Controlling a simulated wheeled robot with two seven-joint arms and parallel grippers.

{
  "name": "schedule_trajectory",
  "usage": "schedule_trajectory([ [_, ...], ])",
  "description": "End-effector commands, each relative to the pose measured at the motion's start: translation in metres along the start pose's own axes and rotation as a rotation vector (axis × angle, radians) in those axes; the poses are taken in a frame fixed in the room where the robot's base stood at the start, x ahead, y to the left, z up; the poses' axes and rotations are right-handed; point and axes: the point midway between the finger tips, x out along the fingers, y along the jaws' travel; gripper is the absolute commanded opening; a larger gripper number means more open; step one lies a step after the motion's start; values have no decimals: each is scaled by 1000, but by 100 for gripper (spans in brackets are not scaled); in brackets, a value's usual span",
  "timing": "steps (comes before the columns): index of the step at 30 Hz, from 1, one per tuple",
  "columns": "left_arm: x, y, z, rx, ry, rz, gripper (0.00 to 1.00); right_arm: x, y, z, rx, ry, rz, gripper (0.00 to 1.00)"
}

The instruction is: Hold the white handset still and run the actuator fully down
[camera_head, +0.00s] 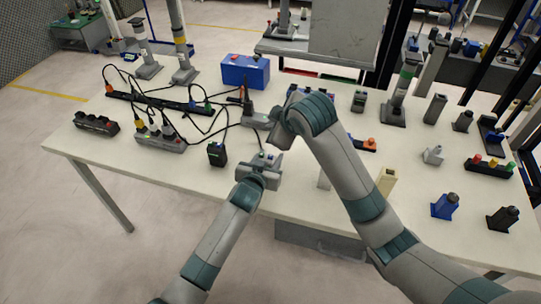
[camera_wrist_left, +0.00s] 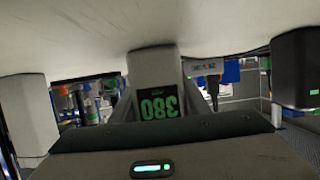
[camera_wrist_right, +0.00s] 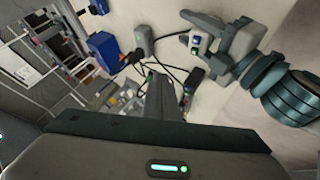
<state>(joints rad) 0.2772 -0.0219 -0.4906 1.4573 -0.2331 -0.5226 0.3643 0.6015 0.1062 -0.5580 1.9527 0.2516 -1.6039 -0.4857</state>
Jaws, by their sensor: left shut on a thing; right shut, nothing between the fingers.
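The white handset (camera_head: 262,155) stands on the table near its front edge. My left gripper (camera_head: 262,170) is shut on it from the front. In the left wrist view the handset (camera_wrist_left: 152,62) is between the fingers, with a dark display reading 380 in green, upside down. In the right wrist view the handset (camera_wrist_right: 196,42) shows a small blue spot on its top. My right gripper (camera_head: 277,143) is shut and empty, in the air above the table near the handset; its fingers (camera_wrist_right: 160,82) appear apart from it. I cannot tell which object is the actuator.
A grey cabled box (camera_wrist_right: 143,40) stands beyond the handset. A black block (camera_head: 217,153) stands left of the handset and a pale post (camera_head: 324,179) right of it. Power strips (camera_head: 158,139) with loose cables fill the left side. A blue box (camera_head: 246,70) stands behind.

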Motion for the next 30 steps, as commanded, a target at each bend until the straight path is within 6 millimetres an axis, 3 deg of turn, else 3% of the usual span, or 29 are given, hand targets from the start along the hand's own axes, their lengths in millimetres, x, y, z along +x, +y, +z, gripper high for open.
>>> schedule_trajectory([
  [8,0,0,0,0,0,0,17,9,-7,7,2,-2,-3,0],
  [30,0,0,0,0,0,0,17,59,-42,43,2,-1,0,0],
])
